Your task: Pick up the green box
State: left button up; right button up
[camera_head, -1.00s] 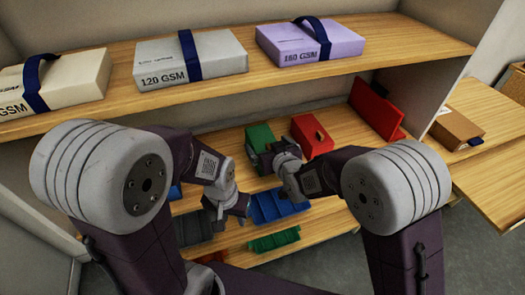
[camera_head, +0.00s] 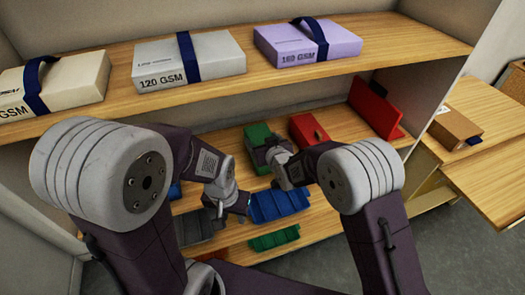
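The green box (camera_head: 257,134) lies on the middle shelf, left of a red box (camera_head: 304,127). My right gripper (camera_head: 266,153) is at the near part of the green box and covers some of it. Its fingers are too small and hidden to show whether they are open or shut, or touching the box. My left gripper (camera_head: 231,207) hangs lower and to the left, near the grey and blue ribbed trays, apart from the green box. Its finger opening cannot be made out.
A blue ribbed tray (camera_head: 280,204), a grey one (camera_head: 198,228) and a green one (camera_head: 274,238) lie in front. A red upright piece (camera_head: 375,108) stands right. The upper shelf (camera_head: 225,88) holds strapped paper packs above my arms. A brown box (camera_head: 456,126) sits on the side table.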

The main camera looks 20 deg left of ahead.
jog(key=c, duration=0.3)
jog(key=shift+r, duration=0.1)
jog(key=shift+s+d+r, duration=0.1)
jog(key=shift+r, duration=0.15)
notch_tip(320, 180, up, 7)
jog(key=shift+f, duration=0.2)
jog(key=s+d+b, duration=0.8)
jog(key=s+d, duration=0.3)
jog(key=s, duration=0.5)
jog(key=shift+s+f, duration=0.15)
jog(key=shift+s, duration=0.05)
